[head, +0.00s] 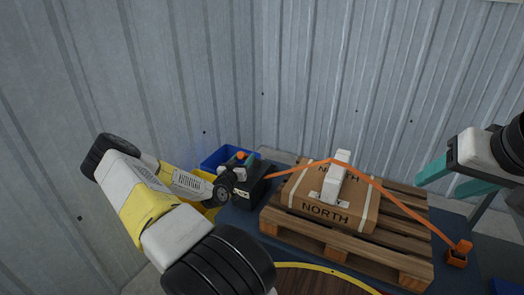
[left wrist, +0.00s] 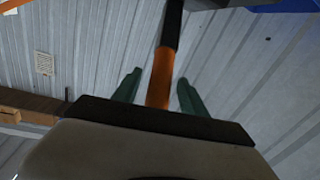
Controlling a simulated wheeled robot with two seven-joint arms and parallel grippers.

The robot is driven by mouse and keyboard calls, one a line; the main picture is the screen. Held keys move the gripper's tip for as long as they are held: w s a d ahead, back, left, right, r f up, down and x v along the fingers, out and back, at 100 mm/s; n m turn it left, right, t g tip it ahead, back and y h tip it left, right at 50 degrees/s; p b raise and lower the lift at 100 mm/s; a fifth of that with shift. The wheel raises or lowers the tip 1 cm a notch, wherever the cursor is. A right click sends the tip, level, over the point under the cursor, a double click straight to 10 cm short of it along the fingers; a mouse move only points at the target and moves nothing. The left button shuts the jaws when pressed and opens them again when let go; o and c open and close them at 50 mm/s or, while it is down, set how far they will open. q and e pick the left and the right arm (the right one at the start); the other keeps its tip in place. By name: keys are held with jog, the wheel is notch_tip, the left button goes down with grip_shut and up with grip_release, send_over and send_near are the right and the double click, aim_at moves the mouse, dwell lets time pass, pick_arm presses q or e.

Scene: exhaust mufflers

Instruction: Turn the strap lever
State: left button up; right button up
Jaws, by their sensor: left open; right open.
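The strap lever, an orange bar with a black section, runs between the two teal fingers of my left gripper (left wrist: 158,90) in the left wrist view, where the lever (left wrist: 162,75) shows clear gaps on both sides. In the head view my left gripper (head: 238,162) is at the left end of the orange strap (head: 395,198); only a small orange tip of the lever shows there, and the rest is hidden behind the gripper. The strap crosses a cardboard box (head: 305,205) marked NORTH.
The box sits on a wooden pallet (head: 330,245) on a dark blue surface. An orange strap anchor (head: 459,253) is at its right. A blue bin (head: 217,158) and a yellow bin (head: 208,212) stand at the left. Corrugated metal walls close the back.

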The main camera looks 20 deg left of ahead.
pick_arm(q)
jog(key=shift+w, duration=0.3)
jog(key=shift+c, duration=0.2)
grip_shut()
dwell(1.1)
